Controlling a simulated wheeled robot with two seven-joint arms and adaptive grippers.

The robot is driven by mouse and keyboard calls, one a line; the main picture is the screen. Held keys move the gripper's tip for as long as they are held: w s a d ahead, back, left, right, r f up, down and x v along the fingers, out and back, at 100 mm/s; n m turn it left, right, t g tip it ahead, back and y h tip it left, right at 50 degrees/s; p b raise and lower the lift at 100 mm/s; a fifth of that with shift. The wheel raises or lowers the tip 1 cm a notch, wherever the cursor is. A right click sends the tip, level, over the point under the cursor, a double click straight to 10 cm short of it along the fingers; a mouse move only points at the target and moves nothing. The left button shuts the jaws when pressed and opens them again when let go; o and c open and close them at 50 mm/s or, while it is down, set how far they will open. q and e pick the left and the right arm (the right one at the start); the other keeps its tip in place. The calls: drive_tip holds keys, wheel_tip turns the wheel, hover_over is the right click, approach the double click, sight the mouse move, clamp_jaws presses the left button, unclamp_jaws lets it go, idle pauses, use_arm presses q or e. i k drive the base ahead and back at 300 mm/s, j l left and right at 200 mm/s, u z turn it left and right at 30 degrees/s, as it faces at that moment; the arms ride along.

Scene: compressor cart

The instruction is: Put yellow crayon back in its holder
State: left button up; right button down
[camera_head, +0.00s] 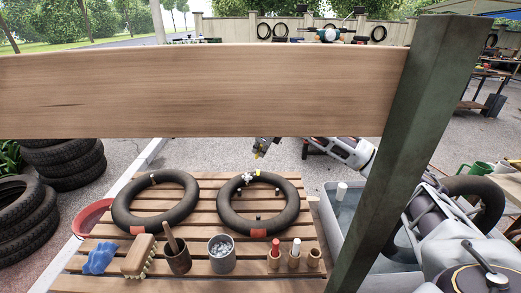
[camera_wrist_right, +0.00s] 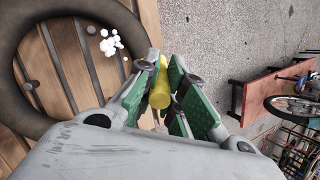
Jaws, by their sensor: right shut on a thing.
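My right gripper (camera_head: 260,150) is shut on the yellow crayon (camera_wrist_right: 162,88), well above the slatted table's far edge. In the right wrist view the crayon is between the green-padded fingers (camera_wrist_right: 165,95). Its yellow tip (camera_head: 257,156) shows small below the gripper in the head view. Three small wooden holders stand at the table's front right. One holder (camera_head: 274,264) has a red crayon (camera_head: 275,248) in it and the middle one (camera_head: 293,263) has a white crayon (camera_head: 296,246). The right holder (camera_head: 314,260) shows no crayon. My left gripper is not seen.
Two black inner tubes (camera_head: 154,232) (camera_head: 230,225) lie on the slatted table (camera_head: 203,200). A brush (camera_head: 138,258), a brown cup (camera_head: 179,262) and a metal can (camera_head: 222,265) stand in front. A wooden beam (camera_head: 200,90) and a green post (camera_head: 400,160) block part of the view.

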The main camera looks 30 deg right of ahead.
sight(312, 264)
drive_tip(key=z, duration=1.25)
